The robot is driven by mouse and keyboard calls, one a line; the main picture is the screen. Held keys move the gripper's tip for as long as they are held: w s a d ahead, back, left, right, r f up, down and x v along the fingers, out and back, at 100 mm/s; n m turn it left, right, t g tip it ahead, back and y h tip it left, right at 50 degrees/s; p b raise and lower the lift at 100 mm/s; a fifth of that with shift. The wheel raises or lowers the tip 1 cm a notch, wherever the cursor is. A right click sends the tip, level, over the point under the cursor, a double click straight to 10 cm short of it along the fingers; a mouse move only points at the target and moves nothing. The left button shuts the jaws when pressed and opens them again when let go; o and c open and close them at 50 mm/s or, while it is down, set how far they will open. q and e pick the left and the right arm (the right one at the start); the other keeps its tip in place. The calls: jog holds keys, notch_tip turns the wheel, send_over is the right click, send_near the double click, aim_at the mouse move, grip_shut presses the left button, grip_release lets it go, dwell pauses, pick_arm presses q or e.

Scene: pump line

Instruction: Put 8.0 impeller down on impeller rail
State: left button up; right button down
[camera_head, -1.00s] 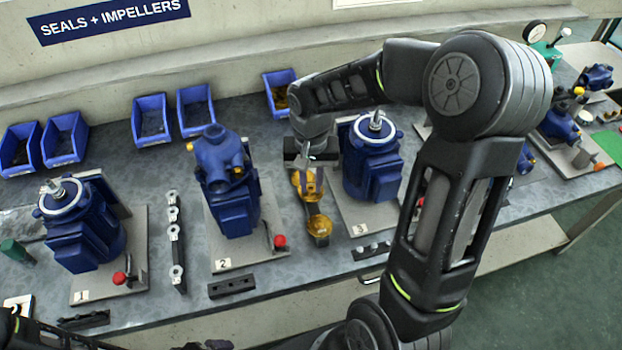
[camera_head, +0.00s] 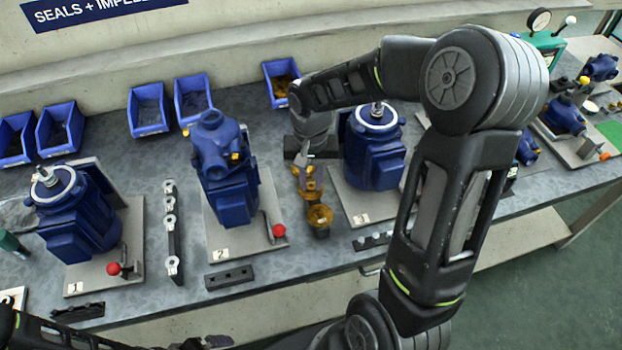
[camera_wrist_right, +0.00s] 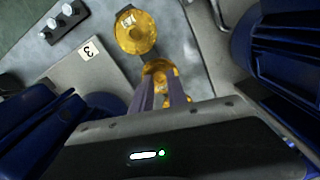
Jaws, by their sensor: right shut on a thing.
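My right gripper (camera_head: 307,170) points down between stand 2 and stand 3, its fingers shut on a gold impeller (camera_head: 310,185). In the right wrist view the two fingers (camera_wrist_right: 161,95) close over this impeller (camera_wrist_right: 160,70), hiding part of it. A second gold impeller (camera_head: 320,215) sits just in front, apart from the held one in the wrist view (camera_wrist_right: 135,32). The dark end of what looks like the impeller rail (camera_head: 321,233) shows beneath it; the rest is hidden. I cannot tell whether the held impeller touches the rail. My left gripper is not clearly visible.
Blue motor 3 (camera_head: 373,155) stands close on the right, and blue pump 2 (camera_head: 225,175) on the left. A rail with silver rings (camera_head: 171,230) lies further left. Blue bins (camera_head: 148,110) line the back. A short black block (camera_head: 230,278) lies at the front edge.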

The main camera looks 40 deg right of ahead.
jog(key=shift+f, duration=0.2)
dwell(0.5)
jog(key=c, duration=1.2)
grip_release()
jog(key=shift+c, duration=0.2)
jog(key=shift+r, duration=0.1)
notch_tip(320, 180, up, 9)
jog(key=p, duration=0.6)
jog(key=shift+p, duration=0.3)
